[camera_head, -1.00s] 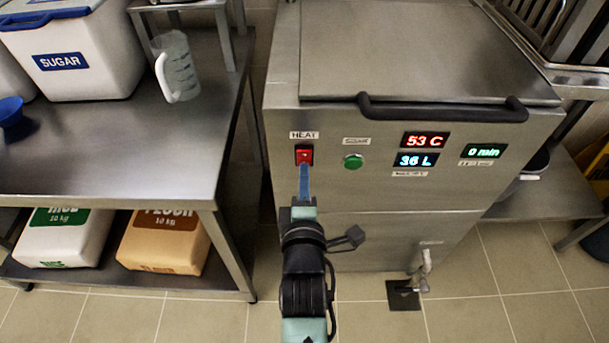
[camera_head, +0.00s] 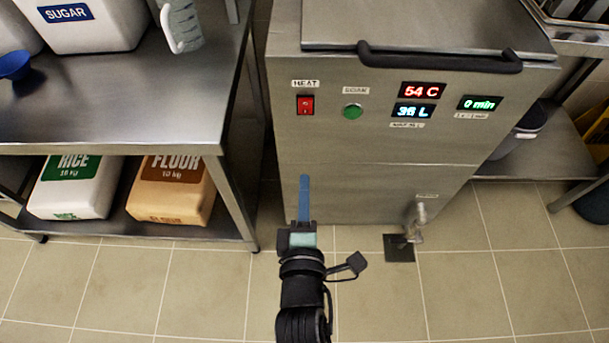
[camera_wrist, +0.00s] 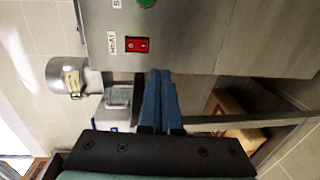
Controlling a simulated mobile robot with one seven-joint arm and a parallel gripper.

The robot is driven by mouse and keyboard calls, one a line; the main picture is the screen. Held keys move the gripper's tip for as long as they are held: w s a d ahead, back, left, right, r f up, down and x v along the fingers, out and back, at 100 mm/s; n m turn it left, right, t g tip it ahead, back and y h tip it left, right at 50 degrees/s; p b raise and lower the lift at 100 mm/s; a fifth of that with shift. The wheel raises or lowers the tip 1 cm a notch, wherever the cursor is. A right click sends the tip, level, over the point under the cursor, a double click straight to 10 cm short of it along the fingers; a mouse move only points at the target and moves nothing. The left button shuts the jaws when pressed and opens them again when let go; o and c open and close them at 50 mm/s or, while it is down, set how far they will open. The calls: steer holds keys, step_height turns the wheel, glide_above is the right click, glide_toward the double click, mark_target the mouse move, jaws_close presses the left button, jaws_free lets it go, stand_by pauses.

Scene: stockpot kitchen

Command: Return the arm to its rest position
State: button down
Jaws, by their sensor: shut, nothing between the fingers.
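My gripper (camera_head: 304,182) is shut and empty, its blue fingers together, in front of the lower front of the steel cooker. It also shows in the wrist view (camera_wrist: 160,74). It is below the red HEAT switch (camera_head: 305,104) and apart from it. The switch also shows in the wrist view (camera_wrist: 137,45). The steel cooker (camera_head: 350,190) has a closed lid with a black handle (camera_head: 440,58). Its displays read 54 C (camera_head: 422,90), 36 L (camera_head: 414,110) and 0 min (camera_head: 480,103). A green button (camera_head: 353,111) sits right of the switch.
A steel table (camera_head: 100,110) stands at left with a sugar bin (camera_head: 95,28), a measuring jug (camera_head: 183,27) and a blue scoop (camera_head: 14,65). Rice (camera_head: 72,187) and flour (camera_head: 172,190) bags are on its lower shelf. A drain tap (camera_head: 418,215) juts out low on the cooker. The front floor is clear.

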stand_by(0.5)
steer(key=w+r+m+t, duration=0.3)
steer(key=r+m, duration=0.2)
steer(key=r, duration=1.1)
steer(key=w+r+m+t, duration=0.3)
steer(key=r+m, duration=0.2)
steer(key=r, duration=1.1)
steer(key=s+r+m+t+p, duration=0.15)
steer(key=s+r+m, duration=0.35)
steer(key=r, duration=0.7)
steer(key=s+r+m+t, duration=0.3)
steer(key=s+r, duration=0.3)
steer(key=r, duration=0.7)
step_height(320, 180, up, 24)
steer(key=p, duration=2.5)
steer(key=shift+w+d+r, duration=0.15)
steer(key=shift+r, duration=0.1)
steer(key=c, duration=1.6)
jaws_free()
